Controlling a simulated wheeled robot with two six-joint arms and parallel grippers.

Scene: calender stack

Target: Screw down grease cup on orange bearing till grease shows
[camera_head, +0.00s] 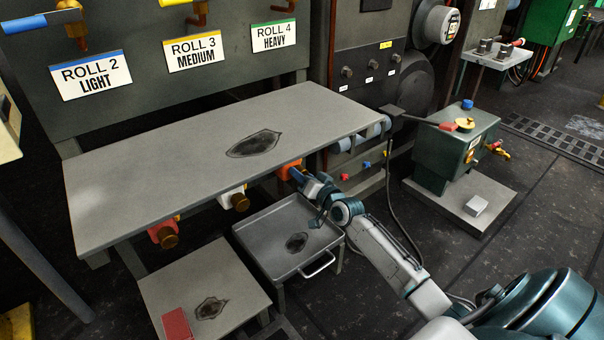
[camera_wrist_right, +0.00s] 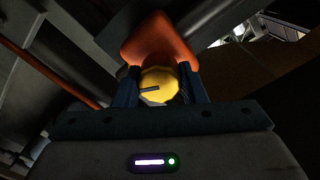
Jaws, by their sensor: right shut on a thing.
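The orange bearing (camera_head: 286,169) sits under the right part of the long grey shelf's front edge. In the right wrist view its orange housing (camera_wrist_right: 158,40) fills the upper middle. A round yellow grease cup (camera_wrist_right: 158,86) with a dark slot-like mark on its face stands in front of it. My right gripper (camera_head: 298,174) reaches up to the bearing, its dark fingers on both sides of the cup, shut on it. In the head view the cup is hidden by the gripper. No grease can be made out. My left gripper is not in view.
The grey shelf (camera_head: 190,150) lies just above my right gripper. A white bearing (camera_head: 232,196) and a red bearing (camera_head: 165,232) hang along its front edge. A metal tray stand (camera_head: 270,226) is below. A green grease pump box (camera_head: 455,150) stands right.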

